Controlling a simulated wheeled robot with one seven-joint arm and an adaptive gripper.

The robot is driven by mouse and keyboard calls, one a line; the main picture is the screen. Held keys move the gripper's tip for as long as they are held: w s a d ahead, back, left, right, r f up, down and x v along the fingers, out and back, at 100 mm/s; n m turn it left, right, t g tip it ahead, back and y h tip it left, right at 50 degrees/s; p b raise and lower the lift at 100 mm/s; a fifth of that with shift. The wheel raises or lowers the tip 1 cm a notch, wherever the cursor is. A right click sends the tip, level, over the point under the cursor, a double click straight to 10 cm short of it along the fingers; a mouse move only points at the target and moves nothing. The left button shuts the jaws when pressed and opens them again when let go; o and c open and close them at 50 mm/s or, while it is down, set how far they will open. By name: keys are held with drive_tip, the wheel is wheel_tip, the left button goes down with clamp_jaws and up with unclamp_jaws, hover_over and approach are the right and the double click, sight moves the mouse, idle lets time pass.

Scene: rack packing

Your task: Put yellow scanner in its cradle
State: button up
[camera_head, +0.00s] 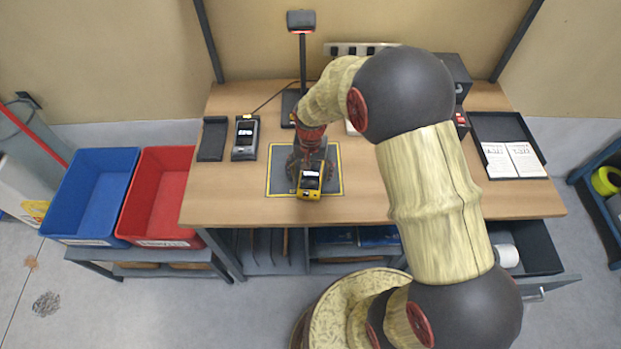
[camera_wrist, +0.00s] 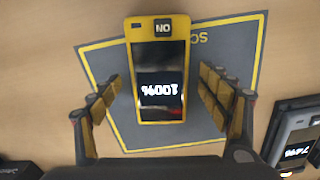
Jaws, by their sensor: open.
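The yellow scanner (camera_head: 310,183) lies on the grey, yellow-bordered mat (camera_head: 275,180) near the front middle of the bench. My gripper (camera_wrist: 165,95) is open, with one finger on each side of the scanner and gaps between. In the head view my gripper (camera_head: 307,160) is over the mat, just behind the scanner. An empty black cradle (camera_head: 212,139) sits on the bench at left. Beside it a grey device (camera_head: 246,138) with a lit screen sits in another cradle.
A lamp-like stand (camera_head: 302,60) rises behind the mat. A black tray (camera_head: 490,125) and an open notebook (camera_head: 514,160) lie at right. Blue (camera_head: 92,195) and red (camera_head: 157,197) bins stand left of the bench (camera_head: 220,190). The bench's front left is clear.

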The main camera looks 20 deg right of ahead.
drive_tip(key=shift+c, duration=1.1)
drive_tip(key=c, duration=1.4)
